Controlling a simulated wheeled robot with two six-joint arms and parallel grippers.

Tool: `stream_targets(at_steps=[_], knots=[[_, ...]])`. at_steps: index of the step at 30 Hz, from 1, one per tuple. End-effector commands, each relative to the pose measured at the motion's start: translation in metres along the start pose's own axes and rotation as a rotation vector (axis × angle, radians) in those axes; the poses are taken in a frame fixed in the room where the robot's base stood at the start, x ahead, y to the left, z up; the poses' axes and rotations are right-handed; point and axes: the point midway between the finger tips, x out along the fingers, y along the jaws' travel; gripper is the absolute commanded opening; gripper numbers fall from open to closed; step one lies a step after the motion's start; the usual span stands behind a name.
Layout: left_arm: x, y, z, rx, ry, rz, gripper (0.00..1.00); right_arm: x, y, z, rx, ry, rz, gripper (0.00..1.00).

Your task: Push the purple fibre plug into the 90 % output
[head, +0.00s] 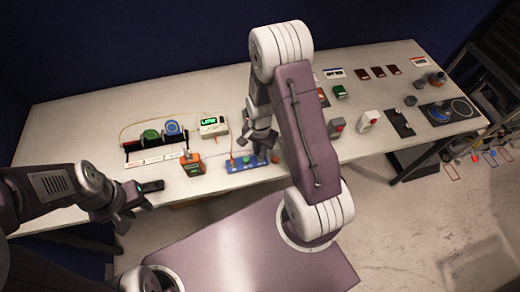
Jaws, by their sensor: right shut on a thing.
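My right gripper (262,150) points down at the right end of a small blue box (235,165) with a green spot on its top, near the table's front edge. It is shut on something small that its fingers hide. I cannot make out the purple plug or the 90 % label at this size. Whether the gripper touches the box cannot be told. My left gripper (134,198) is at the table's front left edge, beside a small dark block (151,186). Its jaws are too small to read.
An orange meter (192,165) stands left of the blue box. Behind are a white unit with a green display (213,126) and a rack with a green reel (151,136) and a blue reel (172,128). A thin orange fibre runs behind the rack. Several small items lie at the right.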

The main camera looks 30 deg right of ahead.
Motion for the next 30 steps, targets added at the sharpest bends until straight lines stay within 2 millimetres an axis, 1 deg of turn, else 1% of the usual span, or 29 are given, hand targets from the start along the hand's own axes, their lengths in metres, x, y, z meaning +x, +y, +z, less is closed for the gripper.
stream_targets(at_steps=[19, 20, 21, 22, 30], knots=[[0.011, 0.000, 0.001, 0.000, 0.000, 0.000, 0.36, 0.014, 0.000, 0.000, 0.000, 0.000, 0.000, 0.00], [0.010, 0.000, 0.001, 0.000, 0.000, 0.000, 0.36, 0.013, 0.000, 0.000, 0.000, 0.000, 0.000, 0.23], [0.010, 0.000, 0.001, 0.000, 0.000, 0.000, 0.36, 0.013, 0.000, 0.000, 0.000, 0.000, 0.000, 0.34], [0.010, 0.000, 0.001, 0.000, 0.000, 0.000, 0.36, 0.013, 0.000, 0.000, 0.000, 0.000, 0.000, 0.42], [0.010, 0.000, 0.001, 0.000, 0.000, 0.000, 0.36, 0.013, 0.000, 0.000, 0.000, 0.000, 0.000, 0.42]])
